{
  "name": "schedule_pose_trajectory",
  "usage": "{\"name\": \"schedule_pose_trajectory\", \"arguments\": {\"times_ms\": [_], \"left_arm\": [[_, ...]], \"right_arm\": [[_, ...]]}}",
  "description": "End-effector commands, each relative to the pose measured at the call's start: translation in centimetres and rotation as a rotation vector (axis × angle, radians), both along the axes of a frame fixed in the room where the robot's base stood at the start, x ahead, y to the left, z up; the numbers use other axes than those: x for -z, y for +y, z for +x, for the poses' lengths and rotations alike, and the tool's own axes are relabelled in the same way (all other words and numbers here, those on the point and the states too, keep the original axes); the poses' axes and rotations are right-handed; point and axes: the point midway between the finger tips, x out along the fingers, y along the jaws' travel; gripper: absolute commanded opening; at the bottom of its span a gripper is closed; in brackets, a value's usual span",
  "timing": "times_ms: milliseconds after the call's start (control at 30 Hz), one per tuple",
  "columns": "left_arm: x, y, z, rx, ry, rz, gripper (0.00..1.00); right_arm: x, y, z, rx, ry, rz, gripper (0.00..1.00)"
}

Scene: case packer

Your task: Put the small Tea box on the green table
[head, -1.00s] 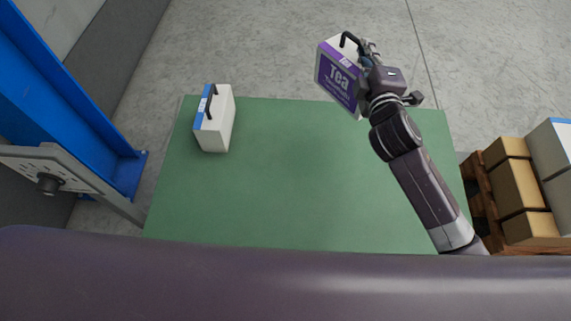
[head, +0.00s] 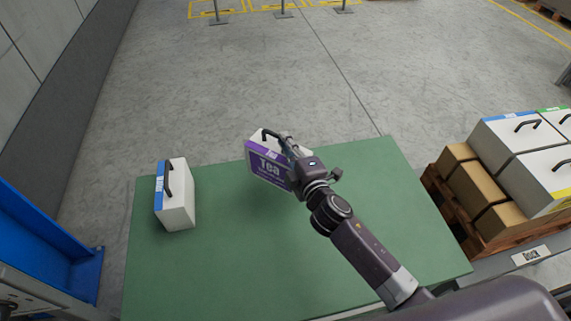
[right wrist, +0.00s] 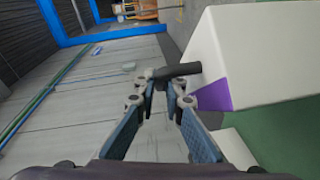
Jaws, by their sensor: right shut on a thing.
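The small Tea box (head: 264,171) is white and purple with a black handle on top. My right gripper (head: 283,140) is shut on its handle and holds it over the far edge of the green table (head: 300,260). In the right wrist view the fingers (right wrist: 164,75) close on the black handle (right wrist: 181,70), with the box's white and purple side (right wrist: 245,60) to the right. I cannot tell whether the box bottom touches the table. My left gripper is not in view.
A white box with a blue stripe and black handle (head: 176,200) stands on the table's left part. A pallet (head: 455,213) with brown and white boxes is to the right. A blue frame (head: 40,240) stands at left. The table's middle and front are clear.

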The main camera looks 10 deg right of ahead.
Motion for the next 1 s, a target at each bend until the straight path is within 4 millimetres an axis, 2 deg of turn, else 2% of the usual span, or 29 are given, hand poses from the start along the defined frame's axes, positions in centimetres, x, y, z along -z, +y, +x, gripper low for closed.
{"name": "schedule_pose_trajectory", "arguments": {"times_ms": [100,267,500,967,1000], "left_arm": [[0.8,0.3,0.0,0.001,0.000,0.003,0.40],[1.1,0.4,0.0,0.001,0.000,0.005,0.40],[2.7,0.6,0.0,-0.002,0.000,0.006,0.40],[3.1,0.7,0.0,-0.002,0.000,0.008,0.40],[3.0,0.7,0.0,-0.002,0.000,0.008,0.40]], "right_arm": [[1.8,0.0,0.1,0.001,-0.004,0.001,0.00],[2.8,0.0,0.1,0.000,-0.006,0.001,0.00],[6.3,0.1,0.1,0.001,-0.003,0.004,0.00],[7.0,0.0,0.1,-0.001,-0.005,0.000,0.00],[7.2,0.0,0.0,0.000,-0.001,-0.001,0.11]]}}
